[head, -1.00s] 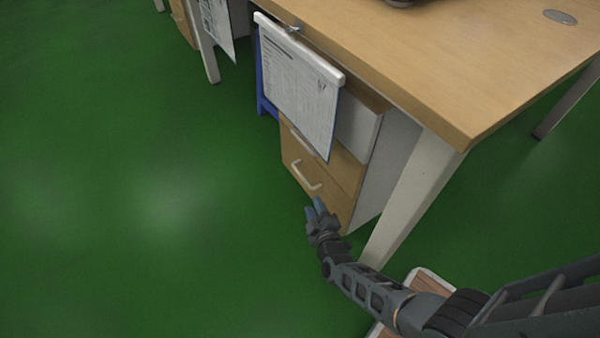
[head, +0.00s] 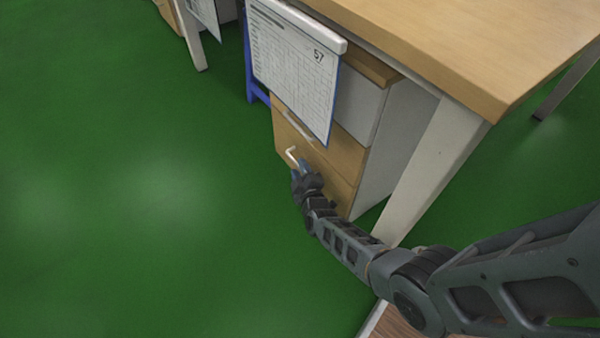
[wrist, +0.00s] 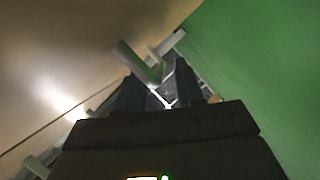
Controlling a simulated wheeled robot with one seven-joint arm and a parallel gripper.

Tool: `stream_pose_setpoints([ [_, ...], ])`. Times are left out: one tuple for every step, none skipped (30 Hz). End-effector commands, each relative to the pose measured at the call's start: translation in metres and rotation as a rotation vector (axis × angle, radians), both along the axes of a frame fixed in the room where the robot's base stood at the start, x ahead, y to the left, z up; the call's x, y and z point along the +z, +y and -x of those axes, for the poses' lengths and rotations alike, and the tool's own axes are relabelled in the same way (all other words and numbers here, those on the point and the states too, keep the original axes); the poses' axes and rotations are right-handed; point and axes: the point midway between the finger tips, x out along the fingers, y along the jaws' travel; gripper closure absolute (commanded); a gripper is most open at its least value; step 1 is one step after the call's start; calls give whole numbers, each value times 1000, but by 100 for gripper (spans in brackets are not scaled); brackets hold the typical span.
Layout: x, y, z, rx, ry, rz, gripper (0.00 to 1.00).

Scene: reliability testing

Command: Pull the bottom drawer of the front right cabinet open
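The front right cabinet (head: 385,150) stands under the desk, with wood-coloured drawer fronts and white sides. Its bottom drawer (head: 335,182) looks flush with the cabinet. The drawer's pale bar handle (head: 290,153) is partly hidden by my gripper (head: 299,168), which is right in front of it, low near the floor. In the wrist view, my gripper's dark fingers (wrist: 158,85) are spread apart, with the pale handle (wrist: 138,62) at and just beyond the fingertips. I cannot tell whether they touch it.
A clipboard with a printed sheet (head: 290,70) hangs from the desk edge (head: 420,60) over the upper drawers. A pale desk leg (head: 430,170) stands right of the cabinet, close to my arm. The green floor (head: 130,200) to the left is clear.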

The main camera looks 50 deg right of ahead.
Motion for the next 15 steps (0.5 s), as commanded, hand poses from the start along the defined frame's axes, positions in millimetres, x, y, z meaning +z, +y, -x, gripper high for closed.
stream_pose_setpoints([
  [0,0,0,0,0,0,63],
  [0,0,0,0,0,0,63],
  [0,0,0,0,0,0,63],
  [0,0,0,0,0,0,63],
  [0,0,0,0,0,0,63],
  [0,0,0,0,0,0,63],
  [0,0,0,0,0,0,64],
  [0,0,0,0,0,0,67],
  [0,0,0,0,0,0,71],
  [0,0,0,0,0,0,74],
  [0,0,0,0,0,0,76],
  [0,0,0,1,1,-1,80],
  [0,0,0,1,1,-1,83],
  [0,0,0,1,1,-1,86],
  [0,0,0,1,1,-1,90],
])
